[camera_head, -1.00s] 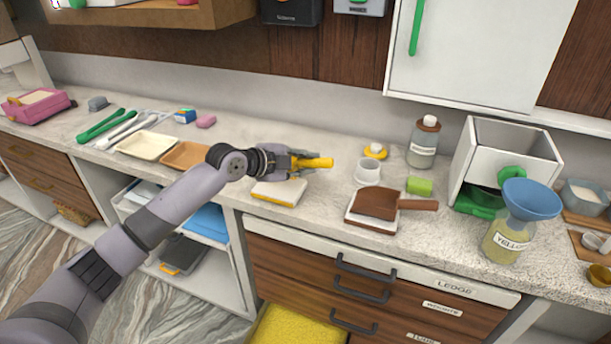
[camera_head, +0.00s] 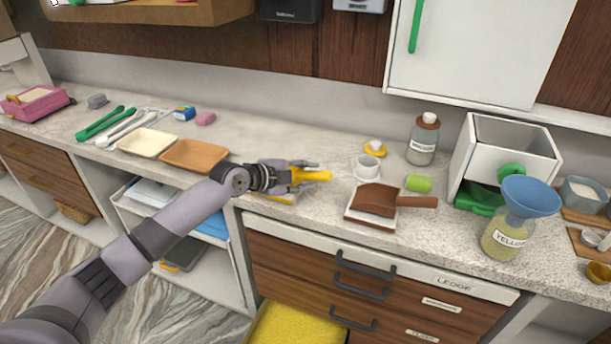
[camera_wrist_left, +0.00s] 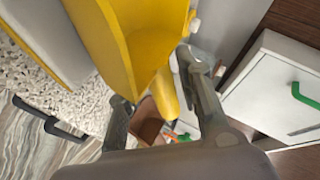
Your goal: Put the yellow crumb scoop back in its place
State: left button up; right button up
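The yellow crumb scoop (camera_head: 316,176) is in my left gripper (camera_head: 290,177), its handle sticking out to the right in the head view. In the left wrist view the scoop's hollow pan (camera_wrist_left: 128,38) is large at the top, and its handle (camera_wrist_left: 165,95) lies between the fingers of my left gripper (camera_wrist_left: 163,100). A white pad with a yellow edge (camera_wrist_left: 50,38) lies beside and below the pan. In the head view the gripper mostly hides this pad. I cannot tell whether the scoop touches it. My right gripper is not in view.
A brown scoop (camera_head: 378,199) rests on a white pad to the right, near a white cup (camera_head: 367,167) and a green block (camera_head: 418,183). An orange-brown tray (camera_head: 194,154) is to the left. The counter's front edge is close below the gripper.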

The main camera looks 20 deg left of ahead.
aim_at(302, 175)
pick_arm(q)
jog(key=shift+o, duration=0.6)
jog(key=shift+p, duration=0.35)
jog(key=b+v, duration=0.2)
jog(key=v, duration=0.2)
jog(key=shift+s+a+r, duration=0.1)
jog(key=shift+s+a, duration=0.15)
jog(key=shift+a, duration=0.1)
jog(key=b+v, duration=0.3)
jog(key=v, duration=0.9)
jog(key=shift+r, duration=0.4)
jog(key=shift+s, duration=0.1)
